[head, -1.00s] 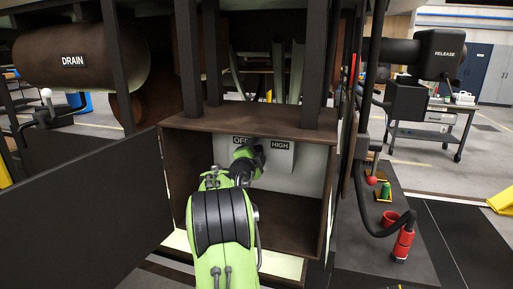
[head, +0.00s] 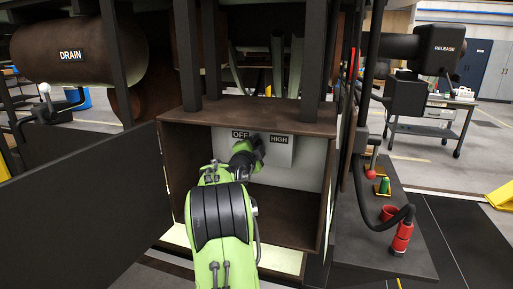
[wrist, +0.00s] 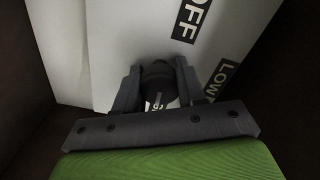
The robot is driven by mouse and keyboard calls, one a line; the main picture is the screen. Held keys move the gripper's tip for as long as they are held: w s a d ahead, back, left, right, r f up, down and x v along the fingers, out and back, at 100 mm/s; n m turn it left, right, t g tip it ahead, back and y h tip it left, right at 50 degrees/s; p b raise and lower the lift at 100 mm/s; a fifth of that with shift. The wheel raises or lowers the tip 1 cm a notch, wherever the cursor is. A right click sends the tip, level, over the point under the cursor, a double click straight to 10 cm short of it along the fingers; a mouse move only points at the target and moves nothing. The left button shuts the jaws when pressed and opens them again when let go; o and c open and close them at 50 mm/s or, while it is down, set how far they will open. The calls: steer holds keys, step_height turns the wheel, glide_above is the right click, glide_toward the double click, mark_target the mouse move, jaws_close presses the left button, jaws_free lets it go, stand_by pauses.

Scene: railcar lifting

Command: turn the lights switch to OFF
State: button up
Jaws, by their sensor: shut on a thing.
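The lights switch is a dark round knob (wrist: 158,72) on a pale panel (head: 300,153) inside an open brown box. My gripper (wrist: 156,85) is shut on the knob, one finger on each side, in the wrist view. A white mark shows on the knob's near side, pointing toward the gripper's palm. The OFF label (wrist: 193,18) is above and right of the knob in the wrist view, and a partly cut LOW label (wrist: 223,80) is to its right. In the head view, my gripper (head: 257,147) hides the knob below the OFF label (head: 240,134) and the HIGH label (head: 279,140).
The box (head: 262,112) surrounds the wrist with a top, sides and floor. Its dark door (head: 90,200) stands open at left. A brown tank marked DRAIN (head: 75,55) is at upper left. A RELEASE unit (head: 440,50) and red hose end (head: 401,238) are at right.

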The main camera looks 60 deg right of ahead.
steer(key=n+b, duration=0.1)
steer(key=n, duration=0.1)
steer(key=n+b, duration=0.1)
steer(key=b, duration=0.1)
steer(key=shift+w+f+n, duration=0.2)
steer(key=shift+f+n, duration=0.15)
steer(key=shift+n, duration=0.05)
steer(key=n+b, duration=0.1)
steer(key=n, duration=0.3)
steer(key=shift+f+n+b, duration=0.1)
steer(key=shift+n+b, duration=0.2)
steer(key=shift+b, duration=0.05)
steer(key=n, duration=0.4)
steer(key=shift+f+n+b, duration=0.1)
steer(key=shift+n+b, duration=0.2)
steer(key=shift+b, duration=0.05)
steer(key=n, duration=0.5)
steer(key=shift+s, duration=0.1)
steer(key=n, duration=0.5)
steer(key=shift+s, duration=0.1)
steer(key=n, duration=0.1)
steer(key=n+p, duration=0.1)
steer(key=n, duration=0.2)
steer(key=shift+r+p, duration=0.25)
steer(key=shift+p, duration=0.05)
steer(key=n+p, duration=0.1)
steer(key=n, duration=0.3)
steer(key=shift+s+r, duration=0.1)
steer(key=shift+n+p, duration=1)
steer(key=shift+n, duration=1.2)
